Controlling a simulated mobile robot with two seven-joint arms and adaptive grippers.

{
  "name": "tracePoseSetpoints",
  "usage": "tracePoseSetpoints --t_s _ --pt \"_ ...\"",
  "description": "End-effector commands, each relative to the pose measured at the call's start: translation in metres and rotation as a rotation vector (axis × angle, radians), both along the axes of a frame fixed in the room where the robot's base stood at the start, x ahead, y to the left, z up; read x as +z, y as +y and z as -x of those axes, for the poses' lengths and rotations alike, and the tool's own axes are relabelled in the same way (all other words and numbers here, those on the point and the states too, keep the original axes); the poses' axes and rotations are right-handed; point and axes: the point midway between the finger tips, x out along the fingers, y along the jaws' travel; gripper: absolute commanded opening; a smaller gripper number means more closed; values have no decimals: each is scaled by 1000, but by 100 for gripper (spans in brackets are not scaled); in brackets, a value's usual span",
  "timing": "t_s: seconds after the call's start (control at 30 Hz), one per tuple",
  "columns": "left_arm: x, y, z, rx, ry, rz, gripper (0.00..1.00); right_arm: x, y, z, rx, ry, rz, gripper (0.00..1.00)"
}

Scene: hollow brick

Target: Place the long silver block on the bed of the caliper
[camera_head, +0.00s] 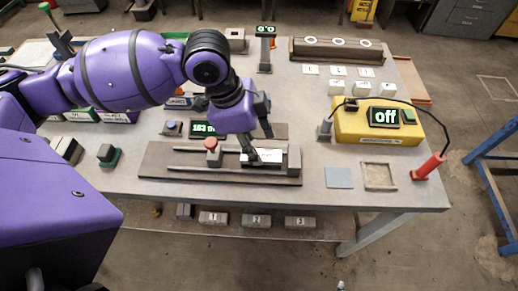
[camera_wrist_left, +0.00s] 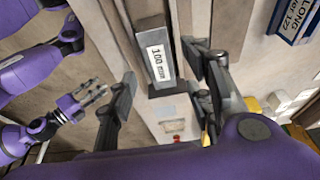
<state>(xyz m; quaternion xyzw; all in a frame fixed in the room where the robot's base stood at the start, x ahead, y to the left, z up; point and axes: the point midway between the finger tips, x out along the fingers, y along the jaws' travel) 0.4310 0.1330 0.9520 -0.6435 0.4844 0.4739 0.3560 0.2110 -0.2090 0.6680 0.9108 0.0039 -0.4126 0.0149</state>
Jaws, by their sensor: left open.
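The caliper (camera_head: 165,164) lies on the table, a long brown bed with rails, a red-knobbed slider (camera_head: 212,152) and a fixed jaw (camera_head: 293,159) at its right end. A silver block (camera_wrist_left: 151,45) with a white "100 mm" label shows between my left fingers in the left wrist view. In the head view a white label (camera_head: 262,155) shows between slider and jaw, partly behind my fingers. My left gripper (camera_head: 258,140) is open over the bed; its fingers also stand apart in the left wrist view (camera_wrist_left: 160,70). My right gripper (camera_wrist_left: 90,93) shows at the left there, its opening unclear.
A green readout (camera_head: 203,129) stands behind the caliper. A yellow box (camera_head: 350,125) reading "off" has a cable to a red-handled probe (camera_head: 428,166). A grey pad (camera_head: 339,178) and a shallow tray (camera_head: 379,177) lie right of the caliper. Numbered blocks (camera_head: 256,221) sit below the front edge.

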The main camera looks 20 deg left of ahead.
Motion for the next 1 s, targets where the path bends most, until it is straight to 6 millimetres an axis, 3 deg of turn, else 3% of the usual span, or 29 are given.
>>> tracePoseSetpoints --t_s 0.03,0.2,0.4,1.0 --pt "16 4 -1 1 -9 -3 46 5 0 -4 -1 -10 -1 40" --pt "52 15 3 0 -8 -1 46 11 1 -9 0 -19 -3 40" --pt "79 23 6 1 -4 -1 46 10 3 -6 2 -10 -7 40" --pt "88 26 7 0 0 0 46 9 3 -2 5 -1 -7 40"
